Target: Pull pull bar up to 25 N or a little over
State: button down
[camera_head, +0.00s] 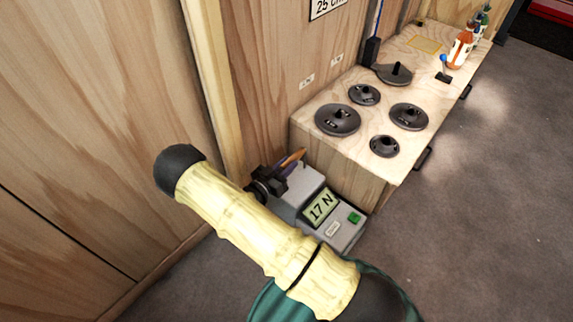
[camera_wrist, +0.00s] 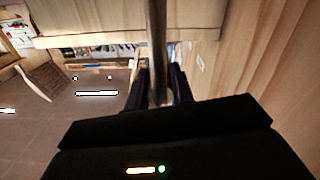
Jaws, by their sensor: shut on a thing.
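The force gauge (camera_head: 340,237) is a grey box on the floor against the wooden wall. Its display (camera_head: 320,207) reads 17 N, and a green button (camera_head: 354,218) sits beside the display. My gripper (camera_head: 288,165) is at the back of the gauge in the head view, partly hidden by my arm. In the wrist view a grey pull bar (camera_wrist: 156,45) runs down between the two dark fingers of my gripper (camera_wrist: 158,92), which is shut on it. The bar's lower end and its link to the gauge are hidden.
A wooden bench (camera_head: 400,165) beyond the gauge carries several dark round discs and, farther back, orange and green bottles (camera_head: 460,48). A blue-knobbed lever (camera_head: 443,68) stands on it. Wooden wall panels are close on the left. Grey floor (camera_head: 490,210) is clear on the right.

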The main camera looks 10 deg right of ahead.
jog(key=shift+a+f+b, duration=0.1)
jog(key=shift+f+b, duration=0.4)
jog(key=shift+f, duration=0.35)
jog(key=c, duration=1.1)
grip_release()
jog(key=p+v, duration=0.7)
jog(key=v, duration=1)
jog(key=shift+s+a, duration=0.1)
jog(key=shift+s, duration=0.05)
